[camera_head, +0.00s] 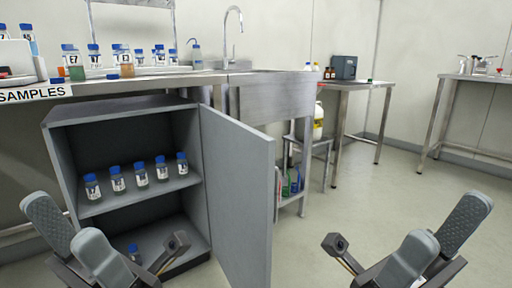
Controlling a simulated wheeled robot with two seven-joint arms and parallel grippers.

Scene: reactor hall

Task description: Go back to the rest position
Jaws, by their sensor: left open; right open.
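My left gripper (75,238) is at the lower left, in front of the open grey cabinet. Its two grey finger pads stand apart with nothing between them. My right gripper (437,240) is at the lower right over open floor, its pads also apart and empty. Neither gripper touches anything that I can see. The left gripper covers the lower left part of the cabinet.
The cabinet (122,112) has its door (238,190) swung out toward me, between my arms. Several blue-capped bottles (141,174) stand on its shelf, one lower down (134,252). A steel counter (150,82) and sink are above. Floor at right (370,195) is clear.

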